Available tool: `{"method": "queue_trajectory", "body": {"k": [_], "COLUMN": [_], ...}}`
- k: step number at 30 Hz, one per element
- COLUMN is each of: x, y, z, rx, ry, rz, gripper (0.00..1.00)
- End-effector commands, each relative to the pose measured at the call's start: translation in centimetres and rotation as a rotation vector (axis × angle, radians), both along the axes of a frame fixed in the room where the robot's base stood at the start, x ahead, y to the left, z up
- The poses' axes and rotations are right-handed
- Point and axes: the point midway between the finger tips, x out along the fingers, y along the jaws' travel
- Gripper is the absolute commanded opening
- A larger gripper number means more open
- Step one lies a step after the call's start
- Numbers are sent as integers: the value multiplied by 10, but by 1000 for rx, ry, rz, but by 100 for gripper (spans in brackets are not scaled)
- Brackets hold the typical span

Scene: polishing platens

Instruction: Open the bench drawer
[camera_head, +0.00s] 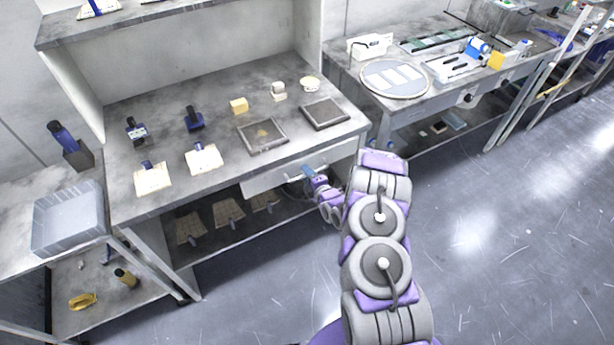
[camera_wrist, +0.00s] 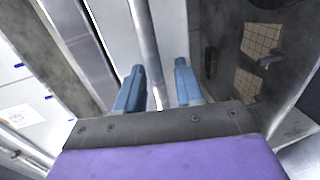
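The bench drawer has a pale front (camera_head: 268,179) under the right part of the bench top; it looks closed or nearly so. My gripper (camera_head: 308,174) is at the right part of this front, where it hides part of the drawer. In the wrist view, my gripper's two blue fingers (camera_wrist: 159,82) are apart. A grey bar handle (camera_wrist: 144,40) runs between them across the pale drawer front (camera_wrist: 174,32). The bar is closer to the left finger, with a gap to the right finger. I cannot tell whether it touches the left one.
The bench top (camera_head: 165,110) holds two dark-framed plates, blue-handled tools and small blocks. A lower shelf (camera_head: 215,245) holds several tan plates. A grey bin (camera_head: 68,218) stands at left. A second bench (camera_head: 440,90) stands at right. The floor (camera_head: 490,220) at right is clear.

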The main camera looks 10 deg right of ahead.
Motion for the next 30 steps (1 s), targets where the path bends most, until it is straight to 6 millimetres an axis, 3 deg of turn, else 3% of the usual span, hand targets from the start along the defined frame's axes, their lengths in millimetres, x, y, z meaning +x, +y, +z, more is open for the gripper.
{"method": "queue_trajectory", "body": {"k": [9,21,30], "x": [2,2,2], "y": [1,1,1], "z": [0,-1,-2], "rx": [1,1,1], "ry": [0,1,3], "rz": [0,0,-1], "gripper": [36,0,0]}}
